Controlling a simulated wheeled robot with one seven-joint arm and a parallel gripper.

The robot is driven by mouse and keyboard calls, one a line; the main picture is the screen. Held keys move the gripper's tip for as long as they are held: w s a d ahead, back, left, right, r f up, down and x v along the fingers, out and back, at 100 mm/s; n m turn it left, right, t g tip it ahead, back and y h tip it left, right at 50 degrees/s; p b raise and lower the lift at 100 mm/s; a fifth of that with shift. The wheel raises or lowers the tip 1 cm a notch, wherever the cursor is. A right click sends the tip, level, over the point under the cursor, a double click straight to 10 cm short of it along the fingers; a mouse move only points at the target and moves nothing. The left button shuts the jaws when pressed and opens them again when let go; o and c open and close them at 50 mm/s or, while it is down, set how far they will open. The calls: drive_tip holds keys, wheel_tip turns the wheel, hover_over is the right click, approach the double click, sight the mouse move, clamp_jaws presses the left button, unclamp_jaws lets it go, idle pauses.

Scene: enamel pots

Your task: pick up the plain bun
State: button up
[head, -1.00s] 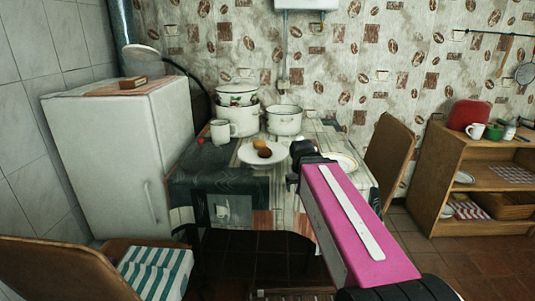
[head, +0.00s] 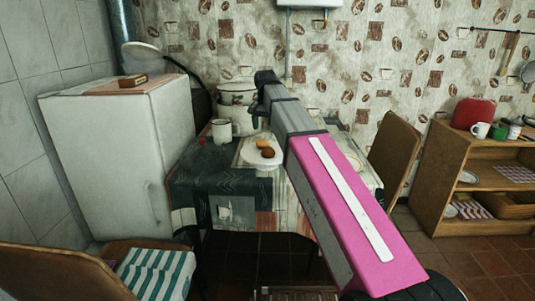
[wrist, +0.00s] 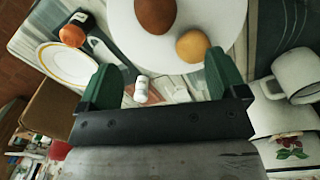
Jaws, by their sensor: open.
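Two buns lie on a white plate (wrist: 232,18) on the table. One is a yellow-tan bun (wrist: 192,46) near the plate's edge; the other is a darker brown bun (wrist: 155,14). Both look smooth, and I cannot tell for certain which is the plain one. In the head view the tan bun (head: 262,144) and the brown bun (head: 267,153) sit close together. My gripper (wrist: 160,70) is open and empty, its green fingers apart, with the tan bun beyond the fingertips. In the head view my gripper (head: 266,80) is high above the table, in front of the pots.
A white mug (head: 222,131) stands left of the plate, and a flowered enamel pot (head: 238,97) is behind it. A yellow-rimmed plate (wrist: 66,62), an orange-topped item (wrist: 73,36) and a small white jar (wrist: 141,84) are on the other side. A chair (head: 394,152) stands right of the table.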

sight(268, 150)
wheel_tip(268, 150, down, 5)
drive_tip(key=shift+f, duration=0.2)
drive_tip(key=shift+s+d+f, duration=0.1)
drive_tip(key=shift+s+f, duration=0.05)
drive_tip(key=shift+f, duration=0.7)
drive_tip(key=shift+s+d+f, duration=0.1)
drive_tip(key=shift+s+f, duration=0.05)
drive_tip(key=shift+f, duration=0.75)
drive_tip(key=shift+s+d+f, duration=0.1)
drive_tip(key=shift+s+f, duration=0.05)
drive_tip(key=shift+f, duration=0.7)
drive_tip(key=c, duration=0.8)
